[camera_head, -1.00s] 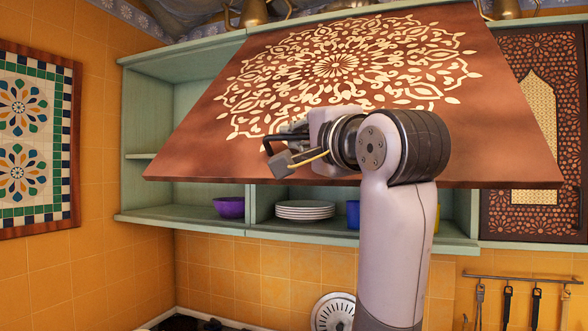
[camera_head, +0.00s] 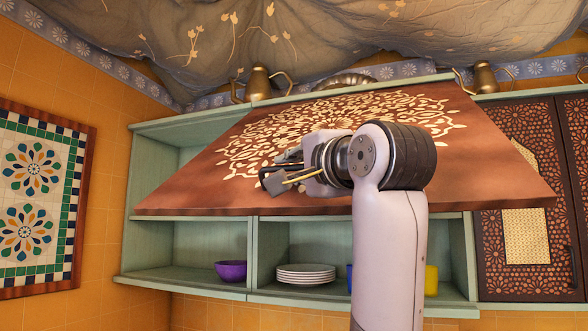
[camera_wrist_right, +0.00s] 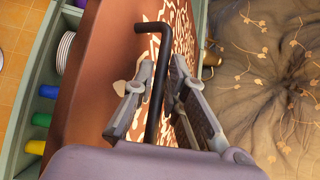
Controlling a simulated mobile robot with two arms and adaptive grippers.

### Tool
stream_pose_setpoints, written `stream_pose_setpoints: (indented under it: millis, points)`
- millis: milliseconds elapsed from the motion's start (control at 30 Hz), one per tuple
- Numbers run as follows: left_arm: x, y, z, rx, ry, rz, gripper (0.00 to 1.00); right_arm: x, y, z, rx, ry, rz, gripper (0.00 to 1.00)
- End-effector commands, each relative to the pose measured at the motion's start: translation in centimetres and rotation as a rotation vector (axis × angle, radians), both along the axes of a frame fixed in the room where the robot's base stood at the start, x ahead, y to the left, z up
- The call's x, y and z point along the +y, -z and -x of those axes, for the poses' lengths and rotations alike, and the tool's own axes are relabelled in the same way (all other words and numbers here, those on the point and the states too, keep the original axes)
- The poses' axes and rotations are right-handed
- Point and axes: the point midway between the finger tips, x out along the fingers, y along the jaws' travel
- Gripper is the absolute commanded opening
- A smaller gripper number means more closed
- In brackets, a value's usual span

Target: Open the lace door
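The lace door (camera_head: 450,170) is a brown panel with a cream lace pattern, hinged along the cabinet top. It stands swung up and outward, with the shelves below it uncovered. My right gripper (camera_head: 272,180) is at the door's face near its lower edge, left of middle. In the right wrist view, the black bar handle (camera_wrist_right: 161,75) runs between the two fingers of my right gripper (camera_wrist_right: 162,68). The fingers are apart, with gaps visible beside the bar. The door (camera_wrist_right: 90,80) shows behind them. My left gripper is out of view.
The green cabinet (camera_head: 190,282) holds a purple bowl (camera_head: 231,271), white plates (camera_head: 306,274) and a yellow cup (camera_head: 431,280). A closed carved door (camera_head: 520,255) is at right. Brass pots (camera_head: 259,83) stand on top, beneath draped ceiling fabric (camera_head: 330,40).

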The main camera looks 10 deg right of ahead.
Motion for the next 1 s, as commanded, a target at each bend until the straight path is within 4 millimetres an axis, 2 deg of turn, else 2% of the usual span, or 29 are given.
stream_pose_setpoints:
  millis: [200,567,667,1000]
  points:
    - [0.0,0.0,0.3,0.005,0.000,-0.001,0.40,-0.1,0.0,0.0,0.001,0.002,-0.002,0.29]
    - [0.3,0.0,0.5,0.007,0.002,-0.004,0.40,-0.2,0.1,0.5,0.000,0.002,-0.003,0.30]
    - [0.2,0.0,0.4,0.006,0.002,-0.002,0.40,-0.4,0.2,1.7,-0.003,0.001,-0.004,0.30]
    - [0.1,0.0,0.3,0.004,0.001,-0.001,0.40,-1.8,1.1,8.6,-0.003,0.001,-0.005,0.30]
